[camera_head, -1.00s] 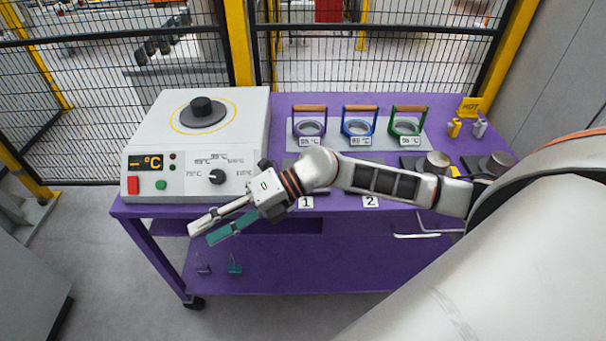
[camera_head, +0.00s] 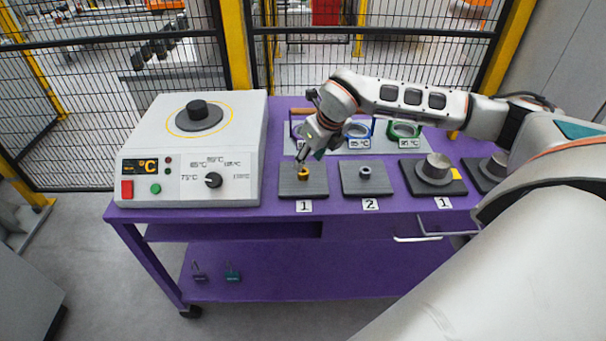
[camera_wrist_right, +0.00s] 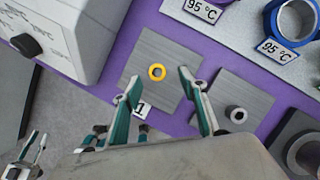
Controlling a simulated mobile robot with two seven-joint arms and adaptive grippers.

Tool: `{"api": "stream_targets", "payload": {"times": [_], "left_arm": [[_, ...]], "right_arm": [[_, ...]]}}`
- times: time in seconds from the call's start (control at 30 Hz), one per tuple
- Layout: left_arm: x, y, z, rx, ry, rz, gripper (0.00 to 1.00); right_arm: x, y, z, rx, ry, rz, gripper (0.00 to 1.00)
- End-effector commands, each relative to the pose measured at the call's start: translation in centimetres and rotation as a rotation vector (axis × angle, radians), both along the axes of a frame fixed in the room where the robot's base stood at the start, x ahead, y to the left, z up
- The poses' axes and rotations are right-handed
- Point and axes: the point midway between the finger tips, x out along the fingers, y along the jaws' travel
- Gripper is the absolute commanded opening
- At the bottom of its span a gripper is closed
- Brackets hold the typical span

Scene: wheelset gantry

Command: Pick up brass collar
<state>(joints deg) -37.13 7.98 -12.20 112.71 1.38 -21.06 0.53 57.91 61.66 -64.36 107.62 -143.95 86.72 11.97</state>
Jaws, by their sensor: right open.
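The brass collar (camera_head: 303,172) is a small gold ring on the grey plate (camera_head: 290,190) marked 1, on the purple table. In the right wrist view the brass collar (camera_wrist_right: 157,72) lies ahead of the fingertips, between their lines. My right gripper (camera_head: 308,157) is just above the collar in the head view, its fingers partly hidden by the wrist. In the right wrist view the gripper (camera_wrist_right: 158,88) is open, with one finger on each side and nothing between them. My left gripper is not in the head view.
A second grey plate (camera_head: 358,189) marked 2 holds a small grey collar (camera_head: 365,172). A white heater box (camera_head: 240,140) stands at left. Dark bases with metal cylinders (camera_head: 435,170) are at right. Coloured-handled rings (camera_head: 405,130) stand behind. A wire fence (camera_head: 400,60) closes the back.

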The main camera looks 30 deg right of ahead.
Motion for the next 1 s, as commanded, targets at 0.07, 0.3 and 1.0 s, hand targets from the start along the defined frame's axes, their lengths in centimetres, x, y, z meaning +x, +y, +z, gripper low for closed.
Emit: {"api": "stream_targets", "payload": {"times": [0.07,0.3,1.0], "left_arm": [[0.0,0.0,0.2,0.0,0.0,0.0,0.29],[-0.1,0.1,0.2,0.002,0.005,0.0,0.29],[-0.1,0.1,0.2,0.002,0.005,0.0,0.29]], "right_arm": [[0.1,0.3,-1.0,0.002,0.002,0.001,0.42],[1.1,0.7,-4.1,0.002,0.002,0.0,0.42],[1.3,0.7,-4.6,0.002,-0.001,0.0,0.01]]}}
